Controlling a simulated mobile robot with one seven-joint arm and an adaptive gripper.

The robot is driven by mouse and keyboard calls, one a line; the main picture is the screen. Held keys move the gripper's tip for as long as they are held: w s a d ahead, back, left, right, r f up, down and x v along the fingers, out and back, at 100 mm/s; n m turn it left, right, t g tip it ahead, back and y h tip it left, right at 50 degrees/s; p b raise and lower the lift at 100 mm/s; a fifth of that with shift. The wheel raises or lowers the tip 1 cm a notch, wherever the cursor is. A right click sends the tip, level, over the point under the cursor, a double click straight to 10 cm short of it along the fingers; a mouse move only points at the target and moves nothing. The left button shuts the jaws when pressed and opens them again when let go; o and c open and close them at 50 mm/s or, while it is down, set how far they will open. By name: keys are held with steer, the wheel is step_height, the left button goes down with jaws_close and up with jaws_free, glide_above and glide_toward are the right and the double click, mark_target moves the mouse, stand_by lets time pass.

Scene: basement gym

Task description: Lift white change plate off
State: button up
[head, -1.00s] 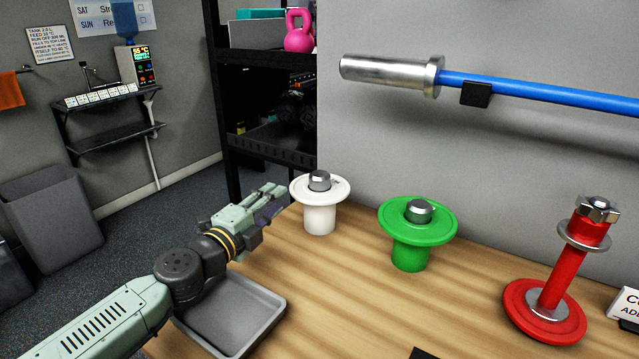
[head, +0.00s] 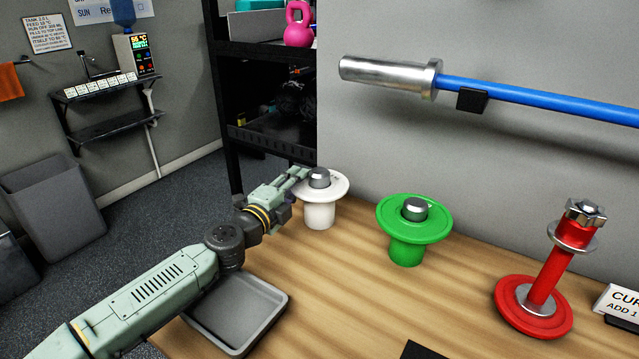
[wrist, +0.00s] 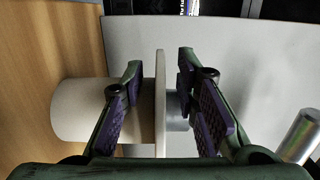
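The white change plate (head: 334,181) is a flat disc on top of a white round stand (head: 319,215), with a steel post end (head: 319,177) at its centre. My gripper (head: 298,176) is at the plate's left side in the head view. In the wrist view my gripper (wrist: 160,64) is open, and the plate's rim (wrist: 160,90) lies edge-on between the fingers. One finger is on the stand's side of the disc, the other on the post's side. A gap shows beside the rim; contact is hard to tell.
A green plate on a green stand (head: 405,250) is to the right. A red post (head: 545,275) with a red base, washer and nut stands further right. A grey tray (head: 277,302) lies under my arm. A blue bar (head: 540,98) hangs on the wall behind.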

jaws_close()
stand_by(0.7)
